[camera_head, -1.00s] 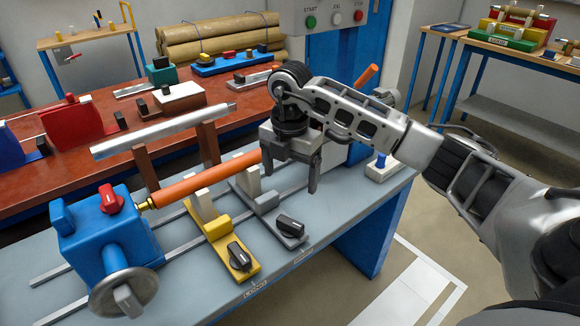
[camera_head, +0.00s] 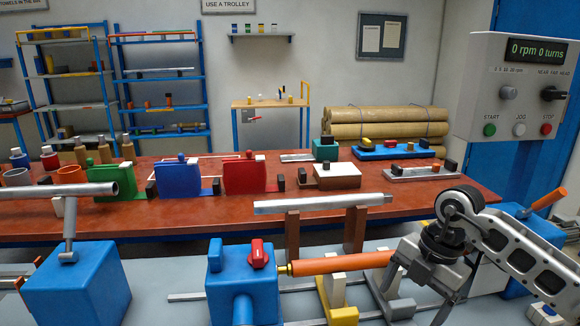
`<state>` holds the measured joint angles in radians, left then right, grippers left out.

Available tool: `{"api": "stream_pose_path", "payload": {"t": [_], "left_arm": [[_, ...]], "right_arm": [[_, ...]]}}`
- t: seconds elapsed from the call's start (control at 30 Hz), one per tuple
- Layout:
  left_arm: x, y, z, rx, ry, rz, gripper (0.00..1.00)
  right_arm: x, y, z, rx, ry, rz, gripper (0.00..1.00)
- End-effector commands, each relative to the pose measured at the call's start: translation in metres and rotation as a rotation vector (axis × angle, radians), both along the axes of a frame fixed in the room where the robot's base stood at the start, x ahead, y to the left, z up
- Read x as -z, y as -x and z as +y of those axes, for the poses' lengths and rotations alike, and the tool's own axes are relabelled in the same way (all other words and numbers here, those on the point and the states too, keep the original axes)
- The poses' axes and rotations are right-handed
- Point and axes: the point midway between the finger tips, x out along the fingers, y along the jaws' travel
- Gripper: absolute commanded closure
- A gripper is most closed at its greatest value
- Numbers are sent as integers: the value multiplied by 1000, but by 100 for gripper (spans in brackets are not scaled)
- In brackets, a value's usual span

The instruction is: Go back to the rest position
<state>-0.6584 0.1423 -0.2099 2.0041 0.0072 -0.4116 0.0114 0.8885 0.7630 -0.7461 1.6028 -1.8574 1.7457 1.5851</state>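My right gripper (camera_head: 416,294) is at the lower right, its arm coming in from the right. Its fingers point down and stand apart, with nothing visible between them. It is by the right end of the orange roller (camera_head: 340,263) and overlaps the grey support (camera_head: 398,306) in the picture; whether it touches either cannot be told. The roller lies level from the blue winder head (camera_head: 228,289) with its red knob (camera_head: 258,254). A yellow support (camera_head: 336,308) stands under the roller. My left gripper is not in view.
Behind the winder, a grey bar (camera_head: 312,204) rests on two brown posts. The red table (camera_head: 230,215) beyond carries several coloured blocks. A control box (camera_head: 515,90) reads 0 rpm, 0 turns at the upper right. A blue block (camera_head: 77,285) with a grey tube stands at left.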

Motion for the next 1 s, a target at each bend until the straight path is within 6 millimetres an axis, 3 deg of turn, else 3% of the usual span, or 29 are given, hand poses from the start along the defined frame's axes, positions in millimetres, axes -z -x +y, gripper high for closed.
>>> {"api": "stream_pose_path", "payload": {"t": [0.03,0.1,0.23,0.3,0.37,0.43,0.5,0.57,0.63,0.7,0.8,0.9,1.0], "left_arm": [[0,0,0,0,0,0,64],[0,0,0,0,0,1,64],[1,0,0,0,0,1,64],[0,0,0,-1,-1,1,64],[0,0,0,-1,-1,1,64],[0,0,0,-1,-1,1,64],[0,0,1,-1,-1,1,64],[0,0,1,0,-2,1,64],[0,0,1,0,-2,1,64],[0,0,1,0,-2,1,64],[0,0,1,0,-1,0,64],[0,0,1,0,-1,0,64],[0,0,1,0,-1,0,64]], "right_arm": [[16,11,33,-76,-127,6,15],[27,27,83,-172,-350,-11,15],[18,61,175,-228,-872,-100,15],[-1,70,206,-142,-1153,-184,15],[-16,70,217,3,-1351,-265,15],[-23,63,212,240,-1511,-358,15],[-13,53,193,534,-1582,-435,15],[11,49,169,809,-1567,-474,15],[54,57,140,1124,-1465,-474,15],[96,75,119,1359,-1326,-434,15],[147,111,102,1577,-1132,-343,15],[180,144,94,1700,-983,-250,15],[198,167,91,1759,-893,-185,15]]}}
